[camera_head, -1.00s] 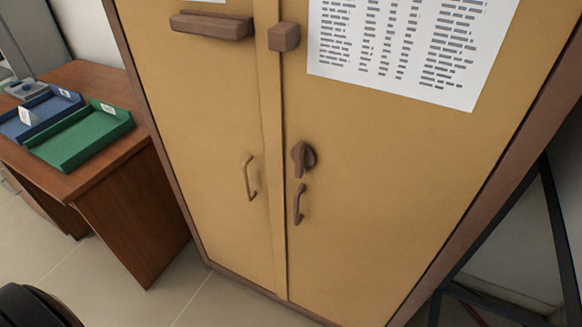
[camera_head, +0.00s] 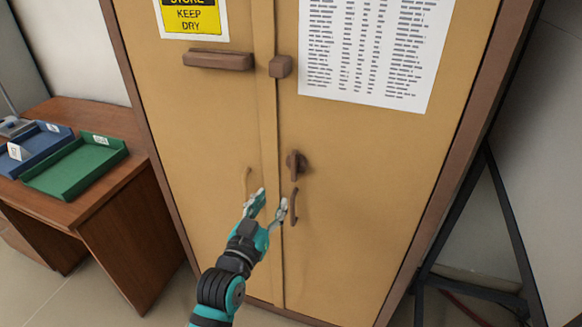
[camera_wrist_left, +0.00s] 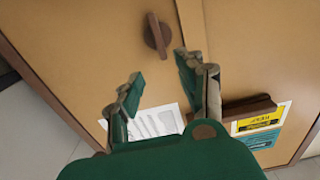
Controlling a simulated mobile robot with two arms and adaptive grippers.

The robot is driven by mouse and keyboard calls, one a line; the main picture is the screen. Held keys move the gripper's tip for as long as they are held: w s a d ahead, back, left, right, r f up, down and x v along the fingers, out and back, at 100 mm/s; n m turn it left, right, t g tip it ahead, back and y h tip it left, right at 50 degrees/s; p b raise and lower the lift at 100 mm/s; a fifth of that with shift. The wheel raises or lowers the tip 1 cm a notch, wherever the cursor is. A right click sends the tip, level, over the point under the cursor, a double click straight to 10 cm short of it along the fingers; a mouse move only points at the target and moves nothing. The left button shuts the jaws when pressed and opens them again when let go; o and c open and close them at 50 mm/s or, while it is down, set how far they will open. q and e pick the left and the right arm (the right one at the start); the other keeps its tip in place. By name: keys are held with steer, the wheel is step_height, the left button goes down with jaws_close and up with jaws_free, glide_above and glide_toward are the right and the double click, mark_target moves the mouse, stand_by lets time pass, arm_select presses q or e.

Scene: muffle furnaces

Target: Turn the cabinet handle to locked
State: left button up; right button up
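The cabinet handle (camera_head: 296,164) is a dark brown knob with a roughly upright grip on the right door of the tan cabinet (camera_head: 340,245). In the left wrist view the handle (camera_wrist_left: 157,35) lies beyond the fingertips, with its grip slightly tilted. My left gripper (camera_head: 272,203) is open and empty in front of the doors, below and left of the handle in the head view. Both open fingers (camera_wrist_left: 160,82) show in the left wrist view, with no contact on the handle visible. My right gripper is not in view.
A brown pull (camera_head: 294,207) sits below the handle; a tan pull (camera_head: 246,183) is on the left door. A brown bar (camera_head: 217,61) and block (camera_head: 281,67) are higher. A wooden desk (camera_head: 120,195) with trays stands left; a dark frame (camera_head: 510,230) stands right.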

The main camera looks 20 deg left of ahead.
mark_target(293, 165)
arm_select(q)
steer(key=w+p, duration=0.1)
steer(key=w, duration=1.3)
steer(key=shift+w+d, duration=0.2)
jaws_close()
